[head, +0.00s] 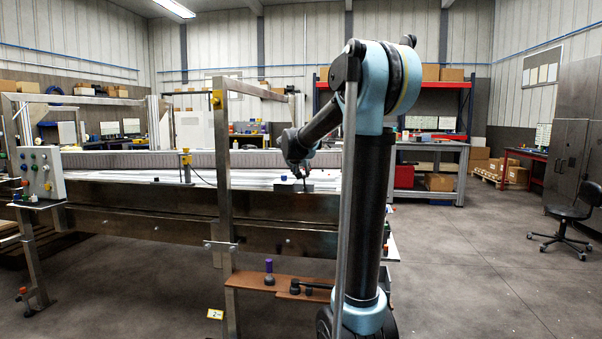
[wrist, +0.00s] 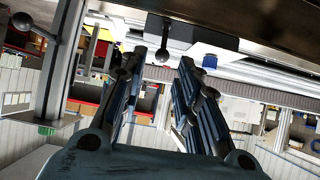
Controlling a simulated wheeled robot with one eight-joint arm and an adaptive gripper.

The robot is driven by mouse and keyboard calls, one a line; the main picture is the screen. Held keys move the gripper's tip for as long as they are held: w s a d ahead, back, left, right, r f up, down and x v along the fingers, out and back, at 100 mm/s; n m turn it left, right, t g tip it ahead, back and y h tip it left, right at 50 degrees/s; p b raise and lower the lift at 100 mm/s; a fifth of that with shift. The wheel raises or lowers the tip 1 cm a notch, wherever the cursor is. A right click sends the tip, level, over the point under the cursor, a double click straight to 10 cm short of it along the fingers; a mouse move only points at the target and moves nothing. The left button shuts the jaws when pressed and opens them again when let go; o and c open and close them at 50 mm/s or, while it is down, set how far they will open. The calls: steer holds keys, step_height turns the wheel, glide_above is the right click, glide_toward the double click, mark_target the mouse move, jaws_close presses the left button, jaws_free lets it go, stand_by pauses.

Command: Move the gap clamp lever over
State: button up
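My gripper (wrist: 164,62) is open in the wrist view, with its two dark fingers spread apart. A short dark lever with a ball knob (wrist: 163,55), which looks like the gap clamp lever, shows between the fingertips. It sticks out from a grey block (wrist: 178,33); I cannot tell whether a finger touches it. A blue knob (wrist: 209,61) is beside the right finger on the same unit. In the head view my gripper (head: 305,178) is low over the conveyor bed, at a small grey block with the blue knob (head: 284,178). The lever is hard to make out there.
A metal upright (head: 222,200) of the conveyor frame (head: 130,205) stands left of my arm. Another ball-ended handle (wrist: 22,20) is at the left of the wrist view. A brown shelf (head: 262,282) with knobs is below. Open floor (head: 480,260) lies to the right.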

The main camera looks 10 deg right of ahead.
steer(key=x, duration=0.8)
steer(key=shift+w+r, duration=0.2)
steer(key=shift+w, duration=0.2)
steer(key=shift+a+f, duration=0.1)
steer(key=shift+c, duration=1.3)
steer(key=c, duration=0.4)
